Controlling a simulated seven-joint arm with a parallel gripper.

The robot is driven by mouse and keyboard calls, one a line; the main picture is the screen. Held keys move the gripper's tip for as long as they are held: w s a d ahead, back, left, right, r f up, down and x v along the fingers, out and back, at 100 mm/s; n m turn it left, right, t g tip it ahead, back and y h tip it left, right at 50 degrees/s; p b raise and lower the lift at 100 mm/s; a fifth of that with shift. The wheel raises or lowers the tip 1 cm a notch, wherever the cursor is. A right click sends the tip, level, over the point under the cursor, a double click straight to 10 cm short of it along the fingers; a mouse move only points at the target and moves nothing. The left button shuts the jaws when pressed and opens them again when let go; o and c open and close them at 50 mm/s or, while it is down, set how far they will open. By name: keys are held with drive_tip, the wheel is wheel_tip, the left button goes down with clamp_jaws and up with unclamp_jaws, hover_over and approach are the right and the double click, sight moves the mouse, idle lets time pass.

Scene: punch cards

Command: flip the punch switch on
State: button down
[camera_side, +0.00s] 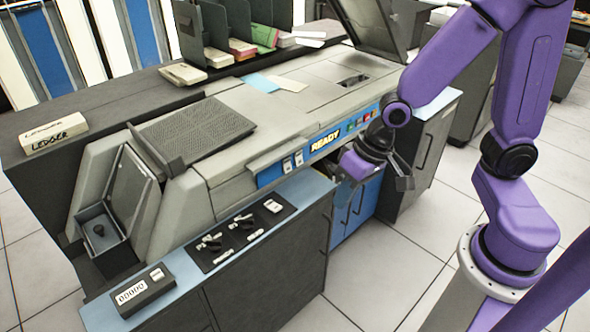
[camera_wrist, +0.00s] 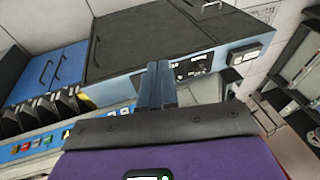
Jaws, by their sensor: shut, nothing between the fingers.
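The label of the punch switch cannot be read in either view. A black control plate (camera_side: 228,262) on the blue-topped cabinet carries two dark lever switches, one at the left (camera_side: 210,242) and one in the middle (camera_side: 243,222), and a white rocker switch (camera_side: 273,206) at its right end. The plate also shows in the wrist view (camera_wrist: 205,62), partly beside my fingers. My gripper (camera_wrist: 158,68) is shut and empty, its fingers pointing toward the cabinet. In the side view my purple hand (camera_side: 357,164) hangs right of the plate, near the READY panel, apart from the switches; its fingertips are unclear.
The READY panel (camera_side: 325,142) has two white switches and coloured buttons. A counter box (camera_side: 143,291) stands at the cabinet's front left; it shows in the wrist view too (camera_wrist: 245,53). A ledger box (camera_side: 53,134) lies at left.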

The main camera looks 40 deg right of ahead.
sight(288, 165)
drive_tip(key=w+d+f+m+t+h, duration=0.1)
drive_tip(key=w+d+f+m+t, duration=0.2)
drive_tip(key=w+d+f+m, duration=0.2)
drive_tip(key=w+d+f+m+t+h, duration=0.1)
drive_tip(key=w+d+f+m+t, duration=0.2)
drive_tip(key=w+d+f+m, duration=0.2)
drive_tip(key=w+d+m, duration=0.3)
drive_tip(key=w+m, duration=0.4)
drive_tip(key=m, duration=0.1)
drive_tip(key=shift+d+h, duration=0.15)
drive_tip(key=shift+h, duration=0.25)
drive_tip(key=shift+w, duration=0.1)
drive_tip(key=x, duration=0.9)
drive_tip(key=shift+w+f, duration=0.25)
drive_tip(key=shift+w, duration=0.1)
drive_tip(key=w, duration=0.3)
drive_tip(key=shift+f, duration=0.2)
drive_tip(key=shift+w, duration=0.55)
drive_tip(key=shift+f, duration=0.1)
